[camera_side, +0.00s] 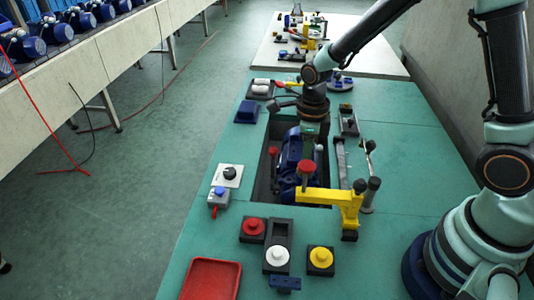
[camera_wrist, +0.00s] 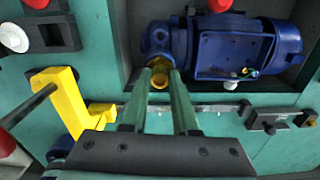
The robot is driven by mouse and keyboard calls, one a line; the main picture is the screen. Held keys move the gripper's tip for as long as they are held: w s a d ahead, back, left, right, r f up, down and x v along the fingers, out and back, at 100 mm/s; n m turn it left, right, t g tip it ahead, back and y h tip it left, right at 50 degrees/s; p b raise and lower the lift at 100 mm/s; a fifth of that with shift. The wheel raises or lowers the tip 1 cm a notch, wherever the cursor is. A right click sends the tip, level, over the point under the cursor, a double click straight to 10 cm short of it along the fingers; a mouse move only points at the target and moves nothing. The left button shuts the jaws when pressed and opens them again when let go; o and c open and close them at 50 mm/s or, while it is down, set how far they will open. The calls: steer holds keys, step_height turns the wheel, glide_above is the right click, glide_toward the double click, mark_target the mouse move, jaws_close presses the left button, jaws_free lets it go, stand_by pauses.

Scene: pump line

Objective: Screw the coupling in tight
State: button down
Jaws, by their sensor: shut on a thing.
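The brass-coloured coupling (camera_wrist: 160,76) sits at the end of the blue pump (camera_wrist: 235,48) in the wrist view. My gripper (camera_wrist: 161,70) has its two green fingers closed on the coupling from both sides, and the fingers cover part of it. The coupling appears to touch the pump's port, but its thread and seating are hidden. In the side view the blue pump (camera_side: 292,158) lies in a dark recess in the green bench, below my wrist. The fingertips and coupling cannot be made out there.
A yellow clamp (camera_side: 338,196) crosses the near end of the recess; a red knob (camera_side: 304,165) stands beside it. Red (camera_side: 252,228), white (camera_side: 277,256) and yellow (camera_side: 320,257) buttons and a red tray (camera_side: 210,280) lie in front.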

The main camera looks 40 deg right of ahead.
steer(key=c, duration=0.9)
jaws_free()
steer(key=shift+r, duration=0.1)
steer(key=shift+r, duration=2.15)
